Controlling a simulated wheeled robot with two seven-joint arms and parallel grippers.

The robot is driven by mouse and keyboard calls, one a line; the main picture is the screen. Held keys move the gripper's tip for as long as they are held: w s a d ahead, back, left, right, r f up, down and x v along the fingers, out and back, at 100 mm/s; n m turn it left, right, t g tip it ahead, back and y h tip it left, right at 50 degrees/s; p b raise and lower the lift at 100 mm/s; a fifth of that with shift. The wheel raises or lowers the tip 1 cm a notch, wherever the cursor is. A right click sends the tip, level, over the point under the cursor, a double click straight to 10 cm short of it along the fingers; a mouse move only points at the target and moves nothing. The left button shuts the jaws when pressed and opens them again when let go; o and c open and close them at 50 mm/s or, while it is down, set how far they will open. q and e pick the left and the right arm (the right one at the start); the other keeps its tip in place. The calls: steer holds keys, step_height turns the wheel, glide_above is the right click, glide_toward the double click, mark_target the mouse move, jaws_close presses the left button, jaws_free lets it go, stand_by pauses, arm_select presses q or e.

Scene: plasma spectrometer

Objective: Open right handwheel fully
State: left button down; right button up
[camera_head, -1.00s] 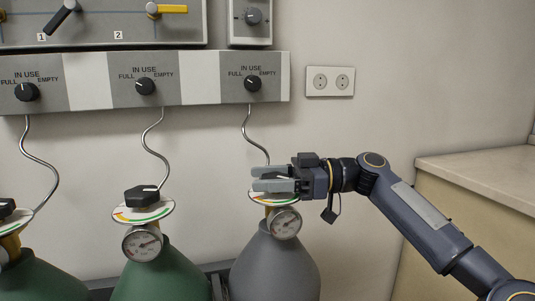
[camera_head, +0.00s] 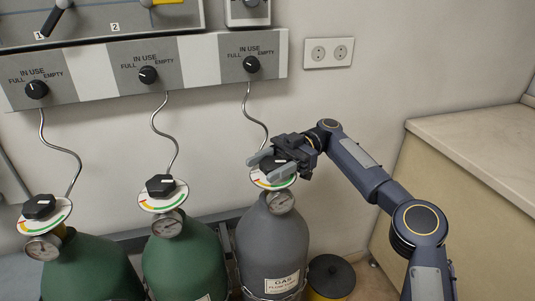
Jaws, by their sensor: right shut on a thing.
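The right handwheel (camera_head: 273,161) is a black knob on top of the grey gas cylinder (camera_head: 270,240), above a white dial disc (camera_head: 262,181) with coloured markings. My right gripper (camera_head: 268,168) is around this handwheel, its two grey fingers on either side of it, shut on it. The fingers cover much of the handwheel and part of the disc. A round pressure gauge (camera_head: 281,201) sits just below the disc. My left gripper is not in the head view.
Two green cylinders (camera_head: 185,262) with black handwheels (camera_head: 160,185) stand to the left. A grey panel (camera_head: 201,67) with selector knobs is on the wall above, with thin bent pipes running down. A beige counter (camera_head: 470,150) is at the right. A black-lidded yellow bin (camera_head: 331,277) stands beside the grey cylinder.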

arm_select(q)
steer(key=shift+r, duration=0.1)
arm_select(e)
steer(key=shift+s+a, duration=0.1)
steer(key=o, duration=1)
